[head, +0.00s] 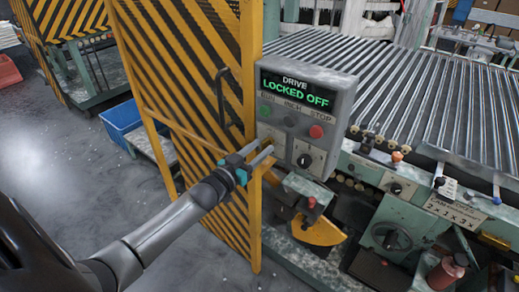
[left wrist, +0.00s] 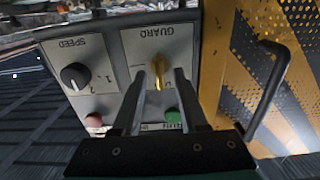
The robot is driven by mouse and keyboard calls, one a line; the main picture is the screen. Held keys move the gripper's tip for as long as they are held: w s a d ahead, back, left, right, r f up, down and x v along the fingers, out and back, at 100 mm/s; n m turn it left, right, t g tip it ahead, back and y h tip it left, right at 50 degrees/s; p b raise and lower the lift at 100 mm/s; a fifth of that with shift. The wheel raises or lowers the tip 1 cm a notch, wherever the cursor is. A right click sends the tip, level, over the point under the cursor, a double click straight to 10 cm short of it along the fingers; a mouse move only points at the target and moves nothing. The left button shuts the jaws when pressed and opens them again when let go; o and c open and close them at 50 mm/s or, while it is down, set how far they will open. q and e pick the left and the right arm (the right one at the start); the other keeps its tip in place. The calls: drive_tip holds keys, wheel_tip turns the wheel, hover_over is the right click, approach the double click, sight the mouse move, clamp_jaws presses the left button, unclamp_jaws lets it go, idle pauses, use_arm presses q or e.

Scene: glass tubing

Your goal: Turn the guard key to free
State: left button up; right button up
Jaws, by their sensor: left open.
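The grey control box (head: 345,92) hangs beside the striped guard gate and its display (head: 296,90) reads "DRIVE LOCKED OFF". The brass guard key (left wrist: 158,70) stands out from the plate marked "GUARD" (left wrist: 136,40), which appears upside down in the left wrist view. In the head view my gripper covers the key. My left gripper (head: 268,155) is open in front of the lower left of the box. In the left wrist view its two fingers (left wrist: 160,76) lie on either side of the key, with gaps visible. I cannot tell how deep they reach.
The speed knob (head: 304,160) sits right of the guard plate, below the red stop button (head: 316,131). The striped gate (head: 185,85) with its dark handle (head: 222,98) stands close to my left gripper. A roller conveyor (head: 440,100) lies to the right.

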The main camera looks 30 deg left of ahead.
use_arm(q)
drive_tip(key=shift+w, duration=0.1)
drive_tip(key=shift+c, duration=0.3)
clamp_jaws()
